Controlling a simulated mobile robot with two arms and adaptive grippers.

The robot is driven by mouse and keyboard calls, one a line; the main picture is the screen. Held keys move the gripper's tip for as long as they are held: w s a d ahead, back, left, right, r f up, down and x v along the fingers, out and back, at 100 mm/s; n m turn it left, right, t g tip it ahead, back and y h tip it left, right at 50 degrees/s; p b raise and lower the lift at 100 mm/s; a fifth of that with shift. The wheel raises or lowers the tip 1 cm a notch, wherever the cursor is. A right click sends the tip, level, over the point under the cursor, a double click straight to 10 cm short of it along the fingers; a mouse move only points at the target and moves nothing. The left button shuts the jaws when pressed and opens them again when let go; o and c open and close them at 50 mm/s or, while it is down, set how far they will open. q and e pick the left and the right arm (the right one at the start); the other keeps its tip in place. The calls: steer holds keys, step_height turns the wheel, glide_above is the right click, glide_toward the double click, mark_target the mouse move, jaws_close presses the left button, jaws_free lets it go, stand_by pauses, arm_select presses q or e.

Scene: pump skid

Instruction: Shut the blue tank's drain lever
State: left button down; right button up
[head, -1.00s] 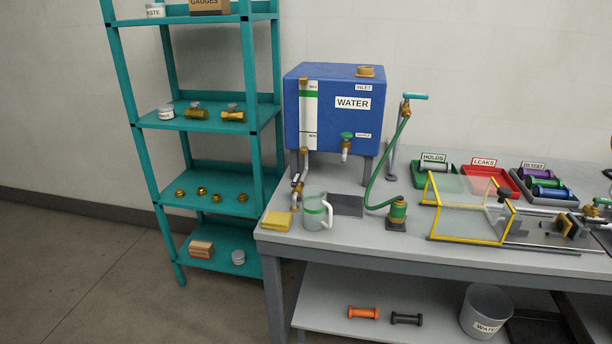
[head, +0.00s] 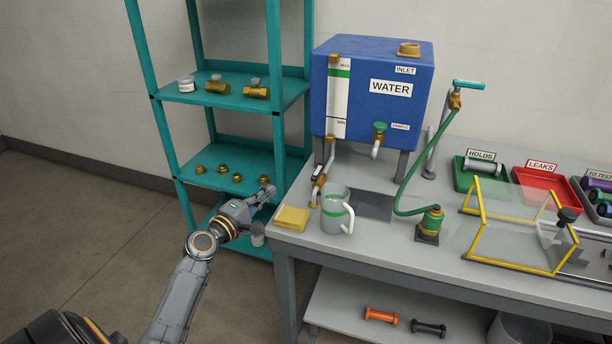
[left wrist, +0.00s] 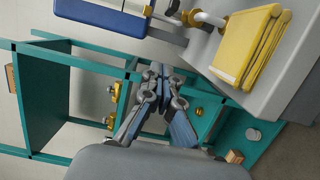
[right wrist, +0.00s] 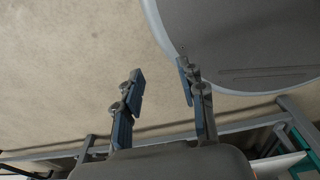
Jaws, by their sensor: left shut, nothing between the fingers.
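The blue tank (head: 368,95), labelled WATER, stands on legs at the back left of the bench. A drain pipe comes down from its left front, with a brass valve and a small dark-tipped drain lever (head: 317,172) low on it. The lever's exact angle is too small to tell. In the left wrist view the brass valve (left wrist: 190,18) shows at the top. My left gripper (head: 268,192) is shut and empty, left of the bench corner and apart from the lever; its fingertips (left wrist: 157,72) meet in the left wrist view. My right gripper (right wrist: 157,76) is open and empty.
A teal shelf (head: 230,180) with brass fittings stands behind my left gripper. A green hose (head: 415,165) and a yellow-framed guard (head: 515,262) are farther right.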

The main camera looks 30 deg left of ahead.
mark_target(318, 175)
arm_select(q)
steer(key=shift+w, duration=0.6)
steer(key=w+p, duration=0.1)
steer(key=w, duration=0.8)
steer(key=shift+w+d, duration=0.15)
steer(key=shift+w, duration=0.1)
steer(key=shift+w+d+p, duration=0.15)
steer(key=shift+d+p, duration=0.55)
steer(key=shift+d, duration=1.15)
steer(key=shift+w+f, duration=0.1)
steer(key=shift+f, duration=0.05)
arm_select(e)
steer(key=r, duration=0.1)
steer(key=s+r, duration=0.1)
steer(key=shift+s+d+r, duration=0.15)
steer(key=shift+s+r, duration=0.05)
steer(key=shift+r, duration=0.1)
arm_select(q)
steer(key=shift+d, duration=0.15)
arm_select(e)
steer(key=shift+r, duration=0.1)
